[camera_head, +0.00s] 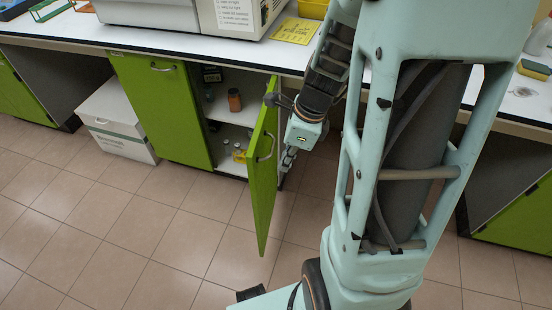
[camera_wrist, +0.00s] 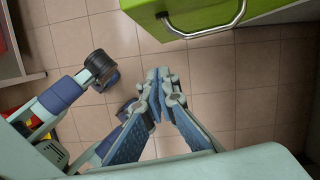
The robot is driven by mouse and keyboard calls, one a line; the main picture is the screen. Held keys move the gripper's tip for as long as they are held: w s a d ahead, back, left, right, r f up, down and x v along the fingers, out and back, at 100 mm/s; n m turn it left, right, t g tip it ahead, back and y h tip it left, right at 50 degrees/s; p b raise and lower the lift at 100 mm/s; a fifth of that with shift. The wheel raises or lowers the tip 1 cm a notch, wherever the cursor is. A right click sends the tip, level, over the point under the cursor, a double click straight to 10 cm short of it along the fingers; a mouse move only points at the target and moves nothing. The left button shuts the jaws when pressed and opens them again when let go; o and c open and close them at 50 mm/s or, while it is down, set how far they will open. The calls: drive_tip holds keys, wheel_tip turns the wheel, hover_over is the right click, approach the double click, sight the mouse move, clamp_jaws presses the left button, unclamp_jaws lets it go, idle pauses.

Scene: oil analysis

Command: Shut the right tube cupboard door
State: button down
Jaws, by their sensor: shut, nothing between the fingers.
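The right tube cupboard door (camera_head: 262,176) is green with a metal handle (camera_head: 266,148) and stands wide open, jutting out from the cupboard toward the camera. Shelves inside the cupboard (camera_head: 232,112) are exposed. My gripper (camera_head: 287,164) is just right of the door, on its handle side, low near the handle's height. In the wrist view the shut, empty fingers (camera_wrist: 158,75) point up the picture. The door (camera_wrist: 225,12) and its handle (camera_wrist: 205,28) lie beyond them at the top. I cannot tell whether the gripper touches the door.
The left cupboard door (camera_head: 165,105) is closed. A brown bottle (camera_head: 234,100) and small flasks (camera_head: 239,155) stand on the shelves. A white box (camera_head: 115,118) sits on the floor at left. The tiled floor (camera_head: 160,230) in front is clear. The white countertop (camera_head: 215,53) runs above.

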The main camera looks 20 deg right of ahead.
drive_tip(key=w+a+f+b, duration=0.2)
drive_tip(key=a+f, duration=0.3)
drive_tip(key=f, duration=0.2)
drive_tip(key=shift+w, duration=0.4)
drive_tip(key=shift+a, duration=0.2)
